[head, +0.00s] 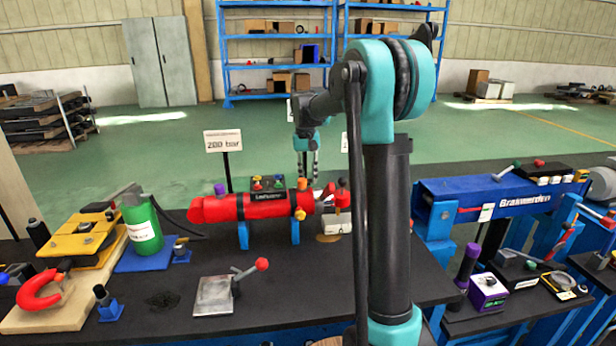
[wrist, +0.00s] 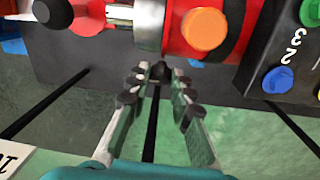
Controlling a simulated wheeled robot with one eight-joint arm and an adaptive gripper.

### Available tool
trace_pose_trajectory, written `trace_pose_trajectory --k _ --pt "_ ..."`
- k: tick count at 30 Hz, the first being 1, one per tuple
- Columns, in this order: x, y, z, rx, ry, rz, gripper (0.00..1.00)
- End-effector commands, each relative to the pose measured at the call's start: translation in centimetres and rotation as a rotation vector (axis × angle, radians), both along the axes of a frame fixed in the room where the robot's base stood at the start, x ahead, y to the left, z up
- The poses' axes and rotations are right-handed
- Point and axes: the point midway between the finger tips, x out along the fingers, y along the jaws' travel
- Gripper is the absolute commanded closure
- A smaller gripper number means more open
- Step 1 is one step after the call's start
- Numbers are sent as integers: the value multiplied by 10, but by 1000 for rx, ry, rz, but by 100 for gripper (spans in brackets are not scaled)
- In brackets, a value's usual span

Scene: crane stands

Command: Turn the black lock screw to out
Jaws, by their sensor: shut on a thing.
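The red cylinder (head: 265,205) lies on blue supports on the dark bench, with a label and coloured buttons on top. In the wrist view its silver collar (wrist: 150,25) and orange knob (wrist: 204,29) show. The black lock screw (wrist: 161,70) sits just below the collar, between my fingertips. My gripper (wrist: 160,78) is shut on it, so only a little of the screw shows. In the head view my gripper (head: 308,177) reaches down at the far side of the cylinder's right part, and the screw is hidden there. I cannot read the screw's turn position.
A sign reading 200 bar (head: 223,141) stands behind the cylinder. A green bottle (head: 142,222) stands to the left, and a lever with a red ball (head: 262,265) in front. A black knob (wrist: 53,13) is at upper left in the wrist view. Green floor lies behind the bench.

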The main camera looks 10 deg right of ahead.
Motion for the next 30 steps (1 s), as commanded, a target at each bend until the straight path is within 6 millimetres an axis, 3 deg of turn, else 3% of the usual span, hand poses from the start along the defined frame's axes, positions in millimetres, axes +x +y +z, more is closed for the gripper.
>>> trace_pose_trajectory --k 30 --pt "3 -9 -1 449 -1 780 100"
